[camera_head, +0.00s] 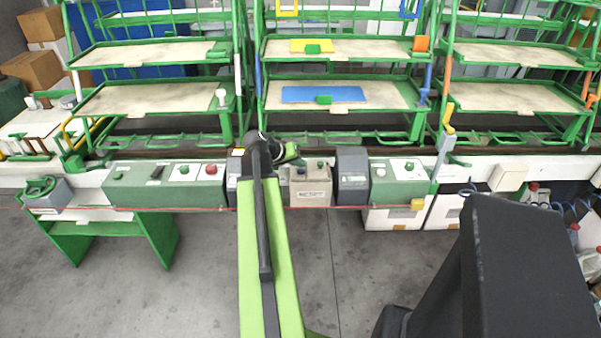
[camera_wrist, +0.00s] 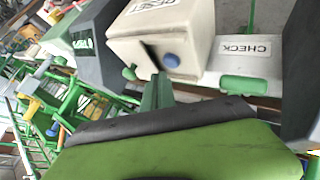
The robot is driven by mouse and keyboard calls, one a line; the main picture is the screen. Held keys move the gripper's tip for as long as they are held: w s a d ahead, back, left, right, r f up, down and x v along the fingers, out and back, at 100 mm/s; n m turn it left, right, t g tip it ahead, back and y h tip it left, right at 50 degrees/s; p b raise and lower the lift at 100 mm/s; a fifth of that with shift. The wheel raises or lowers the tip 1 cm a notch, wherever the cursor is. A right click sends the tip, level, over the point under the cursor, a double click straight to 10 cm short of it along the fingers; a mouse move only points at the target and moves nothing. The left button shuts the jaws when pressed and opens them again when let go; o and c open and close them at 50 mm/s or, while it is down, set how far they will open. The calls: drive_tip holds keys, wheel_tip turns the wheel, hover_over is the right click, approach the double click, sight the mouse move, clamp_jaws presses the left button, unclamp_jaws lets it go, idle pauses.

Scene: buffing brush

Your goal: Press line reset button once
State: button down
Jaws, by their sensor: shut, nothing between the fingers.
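The beige box (camera_wrist: 150,30) labelled RESET shows a blue button (camera_wrist: 172,60) and a green button (camera_wrist: 129,72) on one face. In the head view this beige box (camera_head: 311,194) stands on the bench rail between grey units. My gripper (camera_wrist: 153,72) is shut and empty. In the wrist view its thin tip lies between the two buttons, close to the blue one. I cannot tell whether it touches the box. In the head view my gripper (camera_head: 291,152) is above and behind the box's left part.
A panel labelled CHECK (camera_wrist: 245,48) is beside the box in the wrist view. A dark grey unit (camera_head: 353,175) stands right of the box. Green control boxes (camera_head: 160,193) line the rail. Green racks with trays (camera_head: 145,98) rise behind.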

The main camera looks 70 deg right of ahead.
sight(299, 172)
drive_tip(key=shift+f, duration=0.1)
drive_tip(key=shift+w+f+b, duration=0.15)
drive_tip(key=shift+f+b, duration=0.15)
drive_tip(key=shift+b, duration=0.1)
drive_tip(key=shift+f+b, duration=0.5)
idle(0.4)
drive_tip(key=shift+r, duration=0.2)
drive_tip(key=shift+r+p, duration=0.75)
drive_tip(key=shift+p, duration=0.2)
wheel_tip(299, 172, up, 5)
drive_tip(key=p, duration=0.5)
drive_tip(key=shift+r, duration=0.1)
